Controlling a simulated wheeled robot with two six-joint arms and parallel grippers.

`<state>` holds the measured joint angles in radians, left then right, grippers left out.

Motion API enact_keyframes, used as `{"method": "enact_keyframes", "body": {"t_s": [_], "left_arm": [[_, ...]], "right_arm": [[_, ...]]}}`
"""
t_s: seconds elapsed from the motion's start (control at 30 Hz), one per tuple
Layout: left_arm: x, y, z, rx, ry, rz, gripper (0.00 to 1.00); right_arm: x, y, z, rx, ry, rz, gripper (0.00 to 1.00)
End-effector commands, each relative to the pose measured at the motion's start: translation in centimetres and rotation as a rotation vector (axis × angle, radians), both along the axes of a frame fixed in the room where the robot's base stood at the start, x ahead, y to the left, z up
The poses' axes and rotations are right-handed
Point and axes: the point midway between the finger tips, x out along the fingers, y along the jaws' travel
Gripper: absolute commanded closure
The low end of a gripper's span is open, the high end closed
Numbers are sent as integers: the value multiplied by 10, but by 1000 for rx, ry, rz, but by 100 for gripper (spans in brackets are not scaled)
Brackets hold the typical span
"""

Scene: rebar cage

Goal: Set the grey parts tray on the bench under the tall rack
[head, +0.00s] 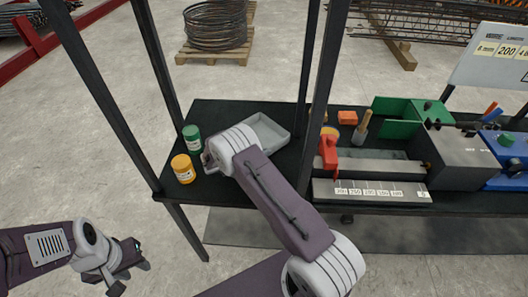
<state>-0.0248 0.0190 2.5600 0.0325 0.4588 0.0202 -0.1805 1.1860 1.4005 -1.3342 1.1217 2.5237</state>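The grey parts tray (272,131) sits on the dark bench top (213,110), inside the posts of the tall rack (316,85). My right arm crosses in front of the tray and hides its near left part. My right gripper (208,161) is at the left end of that arm, low over the bench, between the tray and two jars. Its fingers are mostly hidden, so I cannot tell whether it is open or touches the tray. My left gripper (132,275) is at the lower left, over the floor, away from the bench, with its fingers apart and empty.
A green jar (192,138) and a yellow jar (183,168) stand close to my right gripper. Right of the rack post are a red tool (328,150), an orange block (347,117), a brush (362,127) and a grey machine (465,160). The back left bench top is clear.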

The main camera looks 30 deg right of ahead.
Motion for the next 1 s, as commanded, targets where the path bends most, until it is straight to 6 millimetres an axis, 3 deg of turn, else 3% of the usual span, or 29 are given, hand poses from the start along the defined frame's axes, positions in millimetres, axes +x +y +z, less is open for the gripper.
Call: {"method": "enact_keyframes", "body": {"t_s": [0.33, 0.43, 0.8, 1.0], "left_arm": [[0, 0, -7, 0, 0, 0, 64], [0, 0, -5, 0, 0, 0, 64], [0, 0, 4, 0, 0, 0, 64], [0, 0, -15, 0, 0, 0, 64]], "right_arm": [[1, 0, -3, 0, -2, 0, 100], [0, 0, -2, 0, -1, 0, 76], [0, 0, 5, 0, 0, 0, 76], [-7, 40, 20, 0, -4, 7, 76]]}}
